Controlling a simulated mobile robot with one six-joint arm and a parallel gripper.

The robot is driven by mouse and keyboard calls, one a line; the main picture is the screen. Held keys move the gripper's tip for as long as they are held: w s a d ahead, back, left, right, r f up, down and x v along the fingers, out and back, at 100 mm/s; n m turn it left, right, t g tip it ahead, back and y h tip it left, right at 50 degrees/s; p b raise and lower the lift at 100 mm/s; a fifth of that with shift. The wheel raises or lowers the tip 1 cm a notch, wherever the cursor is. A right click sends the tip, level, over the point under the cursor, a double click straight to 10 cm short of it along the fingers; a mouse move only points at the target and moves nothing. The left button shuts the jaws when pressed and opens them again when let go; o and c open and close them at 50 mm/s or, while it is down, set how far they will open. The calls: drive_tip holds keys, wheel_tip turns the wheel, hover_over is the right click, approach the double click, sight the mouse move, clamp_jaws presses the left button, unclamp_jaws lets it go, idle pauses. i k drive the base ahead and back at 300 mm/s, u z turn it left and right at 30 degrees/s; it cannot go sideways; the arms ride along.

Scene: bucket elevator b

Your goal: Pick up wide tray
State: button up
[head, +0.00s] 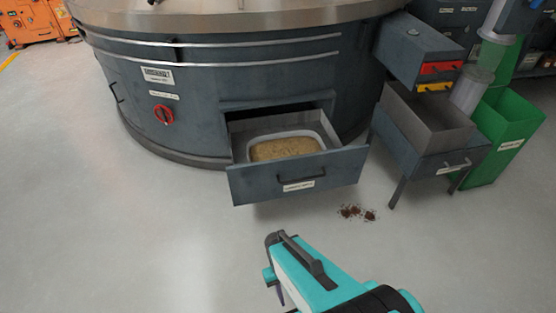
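A wide white tray (323,137) with rounded corners lies in an open drawer (297,178) in the base of a large round machine. It holds tan, grainy material, and its near side is partly hidden by the drawer front. My gripper (281,292) is at the bottom of the head view, nearer to me than the drawer and apart from it. My teal arm covers most of it, so its fingers cannot be read clearly. The tray is not in contact with it.
The round machine (190,110) has a red knob. At right stand an open grey bin (425,120), an open drawer unit (415,45) and a green bin (505,140). Dark crumbs (358,213) lie on the floor. The floor at left is clear.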

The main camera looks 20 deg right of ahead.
sight(294, 142)
drive_tip(key=z, duration=0.15)
drive_tip(key=i, duration=0.9)
drive_tip(key=u, duration=0.05)
